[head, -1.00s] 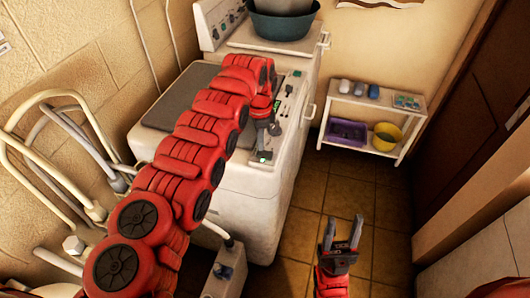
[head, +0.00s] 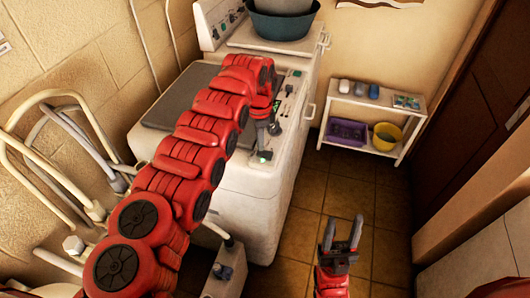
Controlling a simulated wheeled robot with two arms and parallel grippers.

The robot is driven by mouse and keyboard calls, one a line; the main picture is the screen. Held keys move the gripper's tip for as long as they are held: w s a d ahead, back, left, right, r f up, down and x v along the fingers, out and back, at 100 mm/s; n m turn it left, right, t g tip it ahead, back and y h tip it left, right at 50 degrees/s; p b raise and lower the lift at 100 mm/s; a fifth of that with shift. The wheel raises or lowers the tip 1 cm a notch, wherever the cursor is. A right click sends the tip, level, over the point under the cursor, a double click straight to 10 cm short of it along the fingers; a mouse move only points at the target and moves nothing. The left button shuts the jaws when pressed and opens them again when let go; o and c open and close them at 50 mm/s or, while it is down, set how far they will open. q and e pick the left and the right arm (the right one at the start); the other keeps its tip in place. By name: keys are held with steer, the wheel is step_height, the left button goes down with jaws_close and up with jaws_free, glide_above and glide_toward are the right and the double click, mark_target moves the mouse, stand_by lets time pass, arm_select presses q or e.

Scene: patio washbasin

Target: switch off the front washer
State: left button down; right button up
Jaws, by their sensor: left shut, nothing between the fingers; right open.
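The front washer (head: 236,188) is white with a dark grey lid (head: 172,108) and a control panel (head: 290,88) along its right edge. A green light (head: 264,156) glows at the near end of the panel. My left arm reaches across the lid from the lower left. Its gripper (head: 262,143) points down at the near end of the panel, close to the green light. It is shut and empty; I cannot tell whether it touches a control. A grey knob (head: 275,128) shows beside it. My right gripper (head: 342,232) is open and empty above the floor, right of the washer.
A second white machine (head: 222,22) with a dark basin (head: 283,22) on top stands behind. A white shelf (head: 376,104) holds a purple crate (head: 346,132) and yellow bucket (head: 387,136). Pipes (head: 62,120) line the left wall. Tiled floor (head: 345,190) is clear between washer and door.

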arm_select(q)
steer(key=shift+f+b, duration=0.55)
steer(key=shift+f, duration=0.35)
steer(key=shift+r, duration=0.1)
stand_by(0.3)
steer(key=shift+r, duration=0.95)
step_height(320, 180, up, 2)
steer(key=shift+r, duration=0.15)
steer(key=shift+r+p, duration=0.6)
steer(key=shift+r, duration=0.75)
